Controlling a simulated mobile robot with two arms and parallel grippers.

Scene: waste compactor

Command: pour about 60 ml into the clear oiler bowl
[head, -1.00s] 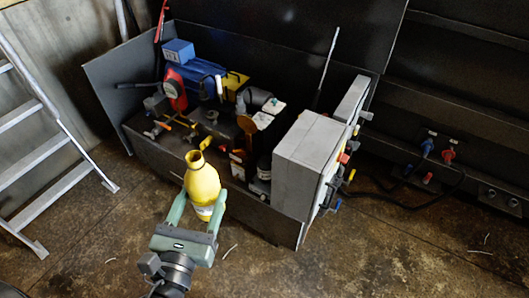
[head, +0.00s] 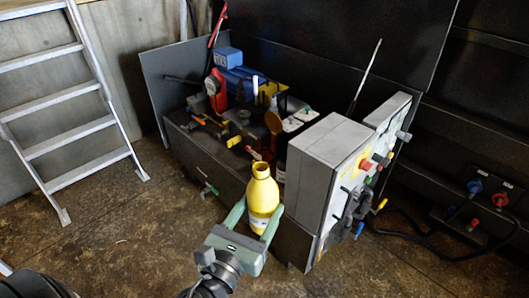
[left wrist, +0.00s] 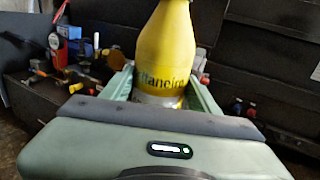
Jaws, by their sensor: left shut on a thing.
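A yellow bottle (head: 262,190) with an open neck stands upright between the fingers of my left gripper (head: 261,207), which is shut on its lower body. In the left wrist view the bottle (left wrist: 166,45) shows dark lettering, and its top is cut off. The bottle is in front of the dark machine housing (head: 222,168), left of the grey control box. I cannot clearly make out the clear oiler bowl; the bottle and the grey box hide part of the machine's near right side. My right gripper is not in view.
The grey control box (head: 325,160) stands close right of the bottle, with knobs and cables on its side. A ladder (head: 65,110) stands at left. The floor in front is open.

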